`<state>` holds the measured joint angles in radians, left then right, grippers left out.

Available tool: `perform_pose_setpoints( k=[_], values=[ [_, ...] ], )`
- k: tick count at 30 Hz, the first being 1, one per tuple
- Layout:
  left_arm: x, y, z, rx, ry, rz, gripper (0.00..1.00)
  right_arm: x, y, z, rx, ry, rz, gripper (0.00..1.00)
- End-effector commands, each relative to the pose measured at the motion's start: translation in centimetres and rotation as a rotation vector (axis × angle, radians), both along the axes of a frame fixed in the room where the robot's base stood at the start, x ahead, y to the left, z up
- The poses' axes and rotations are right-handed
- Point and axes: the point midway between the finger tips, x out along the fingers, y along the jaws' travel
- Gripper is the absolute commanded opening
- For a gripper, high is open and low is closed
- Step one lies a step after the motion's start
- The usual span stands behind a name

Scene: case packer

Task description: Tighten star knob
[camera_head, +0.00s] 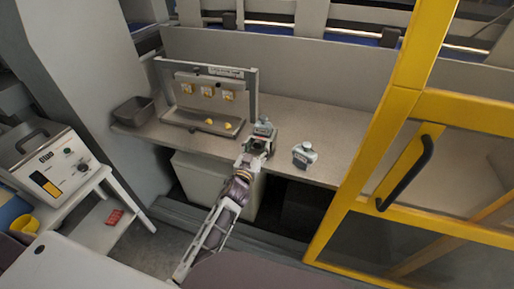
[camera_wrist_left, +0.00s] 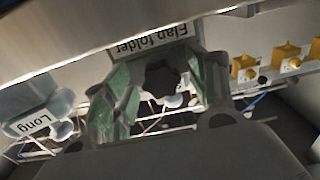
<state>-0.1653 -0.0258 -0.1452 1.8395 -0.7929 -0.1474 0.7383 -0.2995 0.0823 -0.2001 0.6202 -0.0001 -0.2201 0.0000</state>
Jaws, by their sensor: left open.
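A dark star knob (camera_wrist_left: 163,80) shows in the left wrist view, between the two green-padded fingers of my left gripper (camera_wrist_left: 160,95). It sits below an upside-down label (camera_wrist_left: 155,42) reading "Flap folder". A gap shows beside the knob, and I cannot tell whether either finger touches it. In the head view my left gripper (camera_head: 254,154) is at the front of a small grey flap folder unit (camera_head: 264,129) on the bench, and the knob is not clearly visible there. The left gripper is open. My right gripper is in neither view.
A second grey unit (camera_head: 304,154) stands to the right on the bench (camera_head: 330,130); a "Long" label (camera_wrist_left: 40,121) shows in the wrist view. A rack frame (camera_head: 253,88) with yellow parts and a dark bin (camera_head: 133,111) stand left. A yellow-framed door (camera_head: 420,90) borders the right.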

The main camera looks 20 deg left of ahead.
Motion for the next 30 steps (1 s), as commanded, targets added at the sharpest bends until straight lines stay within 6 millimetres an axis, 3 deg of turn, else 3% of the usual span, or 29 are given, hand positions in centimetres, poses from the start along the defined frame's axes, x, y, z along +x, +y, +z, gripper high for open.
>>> perform_pose_setpoints(
  k=[2, 12, 30],
  values=[
    [0.00, 0.00, 0.00, 0.000, 0.000, 0.000, 0.58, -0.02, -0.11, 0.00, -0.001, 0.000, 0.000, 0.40],
    [-0.01, -0.01, 0.01, 0.000, 0.000, 0.000, 0.14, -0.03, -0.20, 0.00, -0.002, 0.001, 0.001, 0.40],
    [-0.02, 0.00, 0.02, 0.124, -0.005, -0.001, 0.12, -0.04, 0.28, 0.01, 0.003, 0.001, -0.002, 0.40]
  ],
)
